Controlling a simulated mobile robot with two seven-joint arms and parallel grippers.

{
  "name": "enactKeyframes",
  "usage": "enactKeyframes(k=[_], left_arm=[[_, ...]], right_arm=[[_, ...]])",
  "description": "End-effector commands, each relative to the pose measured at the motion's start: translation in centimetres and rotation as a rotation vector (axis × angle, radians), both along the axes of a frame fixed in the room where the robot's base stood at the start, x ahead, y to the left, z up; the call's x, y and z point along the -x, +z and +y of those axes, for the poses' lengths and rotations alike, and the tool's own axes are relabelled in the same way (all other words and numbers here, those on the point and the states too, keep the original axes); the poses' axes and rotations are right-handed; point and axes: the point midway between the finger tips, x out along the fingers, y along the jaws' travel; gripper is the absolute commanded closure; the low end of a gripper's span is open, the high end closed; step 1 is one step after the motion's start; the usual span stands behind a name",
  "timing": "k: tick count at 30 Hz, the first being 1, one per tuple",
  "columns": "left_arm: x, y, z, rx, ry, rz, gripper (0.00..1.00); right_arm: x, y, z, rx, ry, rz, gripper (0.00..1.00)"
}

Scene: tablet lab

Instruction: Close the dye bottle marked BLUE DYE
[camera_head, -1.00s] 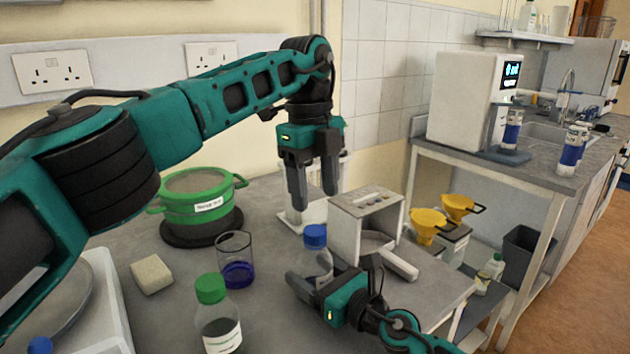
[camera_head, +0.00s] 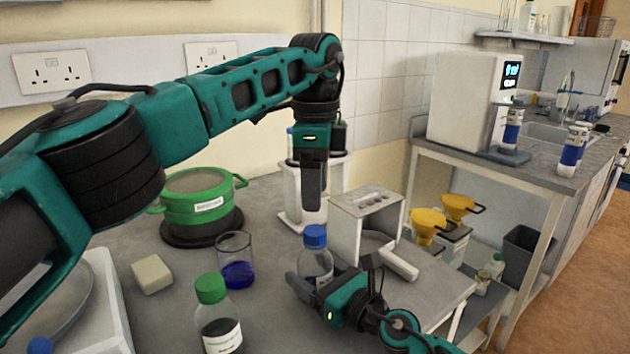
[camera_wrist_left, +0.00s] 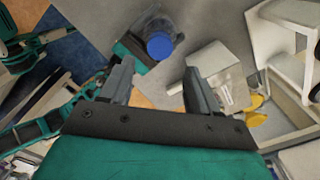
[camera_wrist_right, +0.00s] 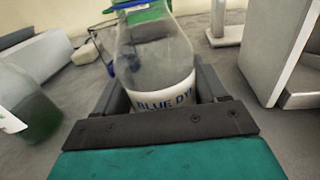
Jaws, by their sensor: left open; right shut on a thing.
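The dye bottle (camera_head: 317,262) is clear with a blue cap (camera_head: 315,236) on its top. Its white label reads BLUE DY in the right wrist view (camera_wrist_right: 160,75), with the end hidden. My right gripper (camera_head: 312,284) is shut on the bottle low on its body, and the bottle stands upright on the bench. My left gripper (camera_head: 313,208) hangs above the bottle, pointing down, open and empty. In the left wrist view the blue cap (camera_wrist_left: 159,45) lies beyond the open fingers (camera_wrist_left: 160,85), apart from them. I cannot tell how tightly the cap sits.
A green-capped bottle (camera_head: 218,318) and a beaker of blue liquid (camera_head: 236,262) stand left of the bottle. A grey-white instrument (camera_head: 366,222) stands close on its right. A green pot (camera_head: 197,204) and a pale block (camera_head: 152,274) sit farther left.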

Motion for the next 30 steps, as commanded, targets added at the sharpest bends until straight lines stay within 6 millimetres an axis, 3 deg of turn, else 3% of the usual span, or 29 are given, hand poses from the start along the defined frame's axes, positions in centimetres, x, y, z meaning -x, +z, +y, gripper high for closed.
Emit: enactKeyframes(k=[15,27,30], left_arm=[[0.0,-7.0,0.1,0.0,0.001,0.003,0.39],[0.0,-7.6,0.0,0.0,0.0,0.001,0.39],[0.0,-7.6,0.0,0.0,0.0,0.001,0.48]], right_arm=[[0.0,0.0,0.0,0.0,0.0,0.0,1.0],[0.0,0.0,0.0,0.0,0.0,0.0,1.0],[0.0,0.0,0.0,0.0,0.0,0.0,1.0]])
